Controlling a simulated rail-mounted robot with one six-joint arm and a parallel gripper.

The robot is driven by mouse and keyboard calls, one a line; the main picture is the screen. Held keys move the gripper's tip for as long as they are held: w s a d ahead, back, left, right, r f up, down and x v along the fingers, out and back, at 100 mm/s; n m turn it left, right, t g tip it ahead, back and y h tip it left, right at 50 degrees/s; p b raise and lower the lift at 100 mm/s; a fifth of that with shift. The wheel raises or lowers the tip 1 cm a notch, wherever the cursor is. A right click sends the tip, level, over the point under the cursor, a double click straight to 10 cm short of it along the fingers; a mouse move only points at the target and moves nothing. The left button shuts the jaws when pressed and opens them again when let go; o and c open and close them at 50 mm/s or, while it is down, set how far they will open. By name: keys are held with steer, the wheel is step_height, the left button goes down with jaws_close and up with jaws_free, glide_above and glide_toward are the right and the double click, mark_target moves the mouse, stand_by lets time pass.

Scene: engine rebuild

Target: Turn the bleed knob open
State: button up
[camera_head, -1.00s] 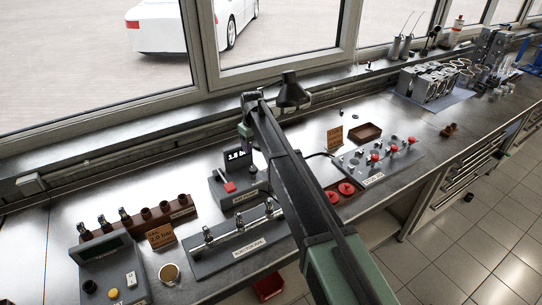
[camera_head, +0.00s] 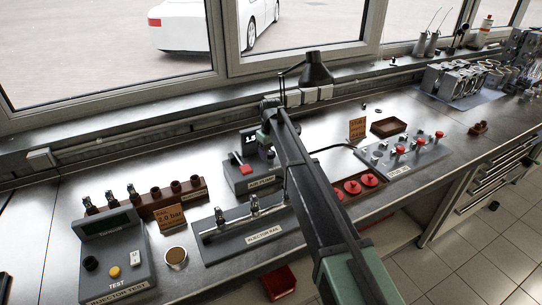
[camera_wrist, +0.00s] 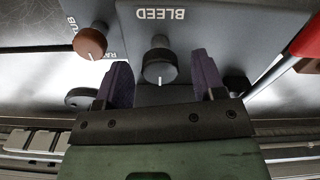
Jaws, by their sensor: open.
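The bleed knob (camera_wrist: 160,66) is a black round knob with a white pointer line, set under the upside-down BLEED label (camera_wrist: 165,14) on a grey panel in the wrist view. My gripper (camera_wrist: 160,80) is open, with one purple finger on each side of the knob and a visible gap on both sides. The white line points toward my gripper's palm. In the head view the air pump unit (camera_head: 262,184) stands beside my arm, which hides part of it; the bleed knob is not distinguishable there.
A brown knob (camera_wrist: 91,43) sits left of the bleed knob. A red lever (camera_wrist: 305,38) is at the right edge. The injector rail (camera_head: 245,232) and injector test box (camera_head: 115,262) stand nearer on the bench; a valve board (camera_head: 408,155) is to the right.

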steer(key=c, duration=0.9)
steer(key=shift+m, duration=0.3)
steer(key=m, duration=1.2)
steer(key=shift+m, duration=0.3)
steer(key=m, duration=0.4)
steer(key=shift+m, duration=0.3)
